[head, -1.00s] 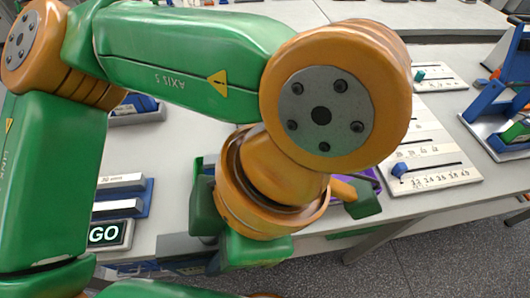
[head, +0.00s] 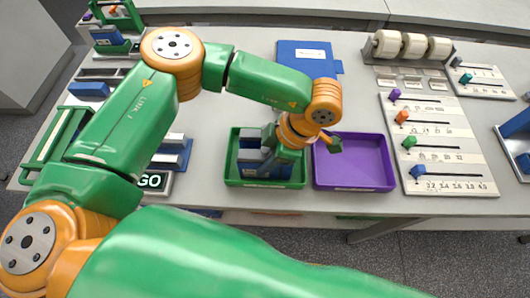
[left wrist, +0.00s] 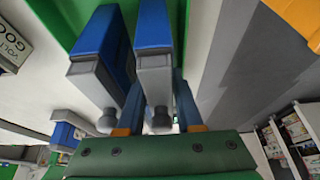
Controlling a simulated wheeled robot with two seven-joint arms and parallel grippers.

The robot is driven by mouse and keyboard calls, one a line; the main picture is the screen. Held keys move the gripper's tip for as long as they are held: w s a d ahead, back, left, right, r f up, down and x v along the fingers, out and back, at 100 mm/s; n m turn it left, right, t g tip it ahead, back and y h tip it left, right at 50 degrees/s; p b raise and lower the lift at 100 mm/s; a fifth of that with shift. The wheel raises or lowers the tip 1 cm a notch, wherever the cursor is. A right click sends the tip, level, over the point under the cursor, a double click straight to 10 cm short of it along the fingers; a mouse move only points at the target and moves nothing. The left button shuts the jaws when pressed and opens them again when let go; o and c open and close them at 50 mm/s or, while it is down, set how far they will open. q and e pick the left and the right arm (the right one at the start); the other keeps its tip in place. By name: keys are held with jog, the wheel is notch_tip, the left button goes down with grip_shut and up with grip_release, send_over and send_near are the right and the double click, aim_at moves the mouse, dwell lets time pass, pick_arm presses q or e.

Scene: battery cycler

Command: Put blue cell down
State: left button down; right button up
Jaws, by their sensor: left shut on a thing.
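My left gripper (head: 268,150) is over the green tray (head: 232,172). In the left wrist view, the left gripper (left wrist: 158,105) is shut on a blue cell (left wrist: 152,28), a blue and grey block with a round grey terminal. A second blue and grey cell (left wrist: 100,45) stands just left of it, with a narrow gap. In the head view, blue and grey cell shapes (head: 258,168) show in the tray, partly hidden by the gripper. I cannot tell whether the held cell touches the tray floor. My right gripper is not in view.
An empty purple tray (head: 352,186) stands right beside the green tray. A blue folder-like panel (head: 300,52) lies behind. A slider board (head: 455,175) is at right; a GO sign (head: 152,181) and blue-grey holder (head: 172,152) are at left.

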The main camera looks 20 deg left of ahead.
pick_arm(q)
jog(key=shift+f, duration=0.15)
jog(key=c, duration=0.8)
grip_release()
jog(key=shift+s, duration=0.1)
jog(key=shift+c, duration=0.2)
jog(key=b+v, duration=0.3)
jog(key=v, duration=0.4)
jog(key=shift+d+r, duration=0.2)
jog(key=shift+d, duration=0.05)
jog(key=v, duration=0.5)
jog(key=shift+a, duration=0.15)
